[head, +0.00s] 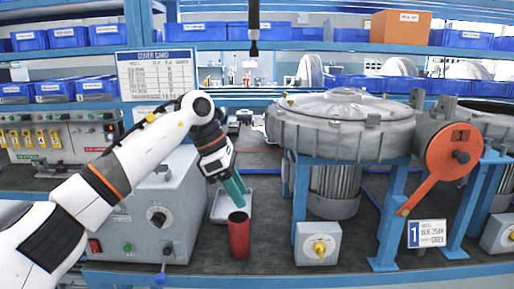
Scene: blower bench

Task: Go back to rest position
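My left arm reaches in from the left edge of the head view, over the grey control box. My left gripper (239,196) has teal fingers and points down and to the right. It is just above and behind a red cylinder (239,238) standing upright on the bench, and appears apart from it. The fingers overlap in this view, so I cannot tell whether they are open or shut. Nothing clearly shows between them. My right gripper is not in view.
A pale tray (219,212) lies behind the red cylinder. A grey control box (178,220) with knobs stands left. A large blower (340,130) on a blue stand, with an orange lever (430,185), fills the right. A dark cable or tool (254,28) hangs above centre.

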